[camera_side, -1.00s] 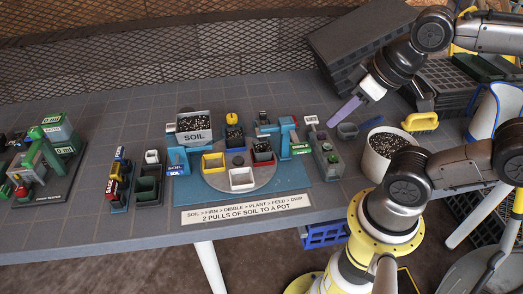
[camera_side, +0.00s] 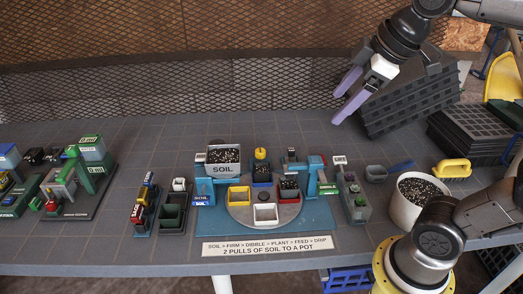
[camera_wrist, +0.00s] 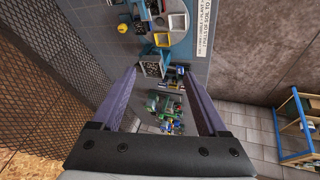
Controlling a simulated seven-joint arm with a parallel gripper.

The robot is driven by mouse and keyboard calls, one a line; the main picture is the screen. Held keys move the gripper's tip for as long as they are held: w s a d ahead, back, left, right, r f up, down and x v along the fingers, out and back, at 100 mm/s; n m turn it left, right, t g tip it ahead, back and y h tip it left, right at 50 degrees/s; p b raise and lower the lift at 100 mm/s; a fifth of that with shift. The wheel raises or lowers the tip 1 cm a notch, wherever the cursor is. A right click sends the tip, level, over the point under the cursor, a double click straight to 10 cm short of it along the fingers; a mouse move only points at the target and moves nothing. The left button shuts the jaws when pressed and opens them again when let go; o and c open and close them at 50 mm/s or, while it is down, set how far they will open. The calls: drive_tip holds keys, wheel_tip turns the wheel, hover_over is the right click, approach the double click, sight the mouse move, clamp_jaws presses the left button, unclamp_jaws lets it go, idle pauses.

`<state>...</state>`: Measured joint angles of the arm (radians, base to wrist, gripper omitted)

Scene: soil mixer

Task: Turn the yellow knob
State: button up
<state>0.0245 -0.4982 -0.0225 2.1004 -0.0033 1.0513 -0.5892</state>
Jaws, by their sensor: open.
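The yellow knob (camera_side: 260,154) is a small round cap on a station at the back of the turntable, just right of the soil hopper (camera_side: 223,158). A small yellow spot that looks like the knob shows at the upper left of the wrist view (camera_wrist: 123,28). My gripper (camera_side: 338,106) has two purple fingers spread apart and empty. It is high above the back right of the table, well to the right of the knob and apart from it. The wrist view also shows the open fingers (camera_wrist: 159,72), with the stations far below.
The turntable (camera_side: 237,215) carries several pots, including a yellow pot (camera_side: 239,197) and a white one (camera_side: 265,214). A white bucket of soil (camera_side: 417,203), a yellow brush (camera_side: 453,169) and black trays (camera_side: 412,98) are at the right. The table's back left is clear.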

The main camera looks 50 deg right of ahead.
drive_tip(key=w+d+r+n+g, duration=0.1)
drive_tip(key=w+n, duration=0.1)
drive_tip(key=w, duration=0.5)
drive_tip(key=w+d+r+n, duration=0.1)
drive_tip(key=w+d+r, duration=0.1)
drive_tip(key=w, duration=0.5)
drive_tip(key=n+g, duration=0.1)
drive_tip(key=g, duration=0.4)
hover_over(261, 151)
wheel_tip(261, 151, down, 27)
wheel_tip(261, 151, down, 12)
drive_tip(key=shift+w+f, duration=0.1)
clamp_jaws()
